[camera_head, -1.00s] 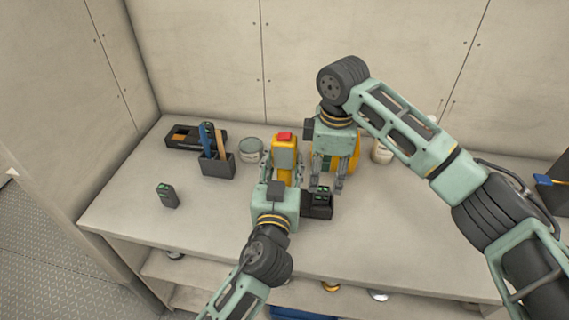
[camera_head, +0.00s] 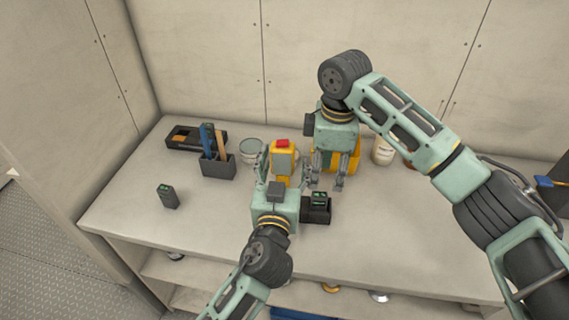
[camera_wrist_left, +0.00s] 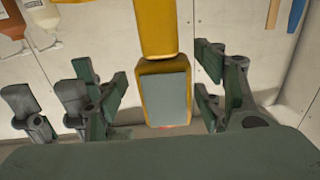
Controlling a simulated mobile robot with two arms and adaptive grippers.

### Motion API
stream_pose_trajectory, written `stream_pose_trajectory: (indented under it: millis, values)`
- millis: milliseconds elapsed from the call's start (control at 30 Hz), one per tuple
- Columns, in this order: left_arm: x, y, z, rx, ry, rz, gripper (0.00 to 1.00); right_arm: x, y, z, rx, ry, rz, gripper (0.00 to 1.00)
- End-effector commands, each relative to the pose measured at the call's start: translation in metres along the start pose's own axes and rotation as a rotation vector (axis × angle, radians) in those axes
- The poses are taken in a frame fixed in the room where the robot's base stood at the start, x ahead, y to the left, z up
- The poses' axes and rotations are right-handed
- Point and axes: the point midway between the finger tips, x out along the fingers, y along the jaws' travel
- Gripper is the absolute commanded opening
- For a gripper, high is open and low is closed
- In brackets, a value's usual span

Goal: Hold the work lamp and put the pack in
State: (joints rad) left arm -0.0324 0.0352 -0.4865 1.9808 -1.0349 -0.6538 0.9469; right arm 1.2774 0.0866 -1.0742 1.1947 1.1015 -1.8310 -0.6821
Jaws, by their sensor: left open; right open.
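The yellow work lamp (camera_head: 283,160), with a red top and a grey panel, stands upright on the bench. My left gripper (camera_head: 283,170) is open, its fingers on either side of the lamp. In the left wrist view the lamp (camera_wrist_left: 165,90) is between the spread fingers, with gaps visible on both sides. A dark pack with green marks (camera_head: 319,198) sits in a black holder (camera_head: 317,217) right of my left gripper. Another dark pack (camera_head: 167,197) stands alone at the left. My right gripper (camera_head: 328,184) is open and empty above and behind the holder.
A black tray (camera_head: 185,145), a holder with blue and wooden handles (camera_head: 218,165) and a can (camera_head: 250,150) stand at the back left. A yellow item (camera_head: 349,158) is partly behind my right gripper, with a white bottle (camera_head: 383,150) beside it. The bench's front right (camera_head: 410,230) is clear.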

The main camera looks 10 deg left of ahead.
Motion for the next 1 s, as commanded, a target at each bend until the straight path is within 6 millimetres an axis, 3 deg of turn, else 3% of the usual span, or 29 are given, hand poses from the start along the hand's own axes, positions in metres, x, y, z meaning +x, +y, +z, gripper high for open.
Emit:
stream_pose_trajectory:
  millis: [267, 700, 1000]
  values:
    - [-0.017, 0.001, 0.003, -0.002, -0.005, 0.002, 0.63, 0.000, 0.000, 0.000, 0.000, 0.001, 0.001, 0.43]
    - [-0.100, 0.000, 0.002, -0.001, -0.004, 0.000, 0.63, 0.000, 0.000, 0.000, 0.000, 0.001, 0.000, 0.43]
    - [-0.120, 0.000, 0.000, 0.000, 0.000, 0.000, 0.63, 0.000, 0.000, 0.000, 0.000, 0.001, 0.000, 0.43]
